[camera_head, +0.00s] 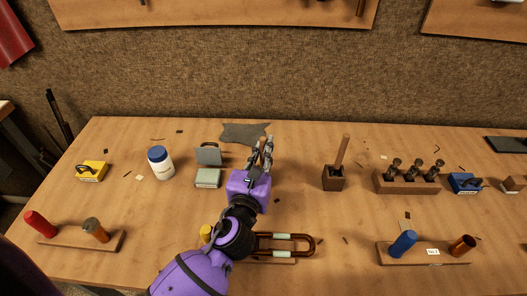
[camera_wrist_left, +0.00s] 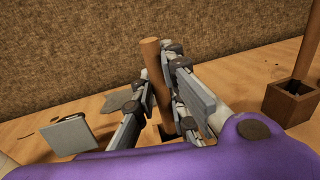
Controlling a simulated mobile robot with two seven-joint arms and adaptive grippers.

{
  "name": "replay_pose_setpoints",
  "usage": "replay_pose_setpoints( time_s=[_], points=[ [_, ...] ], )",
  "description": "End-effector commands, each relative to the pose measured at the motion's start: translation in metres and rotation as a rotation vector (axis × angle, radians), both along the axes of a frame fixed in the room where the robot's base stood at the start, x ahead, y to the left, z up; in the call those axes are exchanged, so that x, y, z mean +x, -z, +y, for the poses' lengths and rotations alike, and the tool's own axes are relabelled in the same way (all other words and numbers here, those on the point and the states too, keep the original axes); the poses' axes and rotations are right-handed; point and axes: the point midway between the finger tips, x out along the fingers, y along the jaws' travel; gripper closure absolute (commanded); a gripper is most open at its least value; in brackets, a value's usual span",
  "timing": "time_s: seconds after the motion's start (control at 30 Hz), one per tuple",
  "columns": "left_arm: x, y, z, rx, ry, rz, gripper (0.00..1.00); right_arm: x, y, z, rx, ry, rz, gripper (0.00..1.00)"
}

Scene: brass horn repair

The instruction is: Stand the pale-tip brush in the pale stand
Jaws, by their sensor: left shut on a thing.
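My left gripper (camera_head: 264,151) is over the middle of the bench. It is shut on a brown wooden handle, and its fingers also show in the left wrist view (camera_wrist_left: 163,88). The handle (camera_wrist_left: 152,58) stands nearly upright between the fingers, leaning slightly, with its top above them. I cannot make out a pale stand. A dark brown square stand (camera_head: 333,182) to the right holds another wooden handle (camera_head: 342,151). My right gripper is not in view.
A grey open-lidded box (camera_head: 208,179) and a blue-capped white jar (camera_head: 161,165) stand left of the gripper. A grey cloth (camera_head: 243,132) lies behind it. A wooden rack (camera_head: 405,184) stands right. A copper-coloured looped tube (camera_head: 306,245) lies in front. Bench between gripper and dark stand looks clear.

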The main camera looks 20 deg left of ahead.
Motion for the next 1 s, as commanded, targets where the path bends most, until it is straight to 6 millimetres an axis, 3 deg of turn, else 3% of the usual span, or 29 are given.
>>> replay_pose_setpoints(
  time_s=[0.23, 0.27, 0.4, 0.77, 1.0],
  points=[
    [0.000, 0.003, 0.000, -0.001, 0.000, -0.001, 1.00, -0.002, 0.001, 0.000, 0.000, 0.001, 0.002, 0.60],
    [0.000, 0.002, 0.000, -0.001, 0.000, -0.001, 0.86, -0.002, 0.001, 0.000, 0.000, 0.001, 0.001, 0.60],
    [0.000, 0.001, 0.000, -0.001, 0.000, -0.002, 0.70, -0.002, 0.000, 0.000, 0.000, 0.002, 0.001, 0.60],
    [0.001, -0.004, 0.000, 0.000, 0.000, -0.004, 0.70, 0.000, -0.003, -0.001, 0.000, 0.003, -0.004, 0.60],
    [-0.042, 0.001, -0.003, -0.001, 0.001, 0.004, 0.70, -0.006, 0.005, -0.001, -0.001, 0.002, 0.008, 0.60]
  ],
)
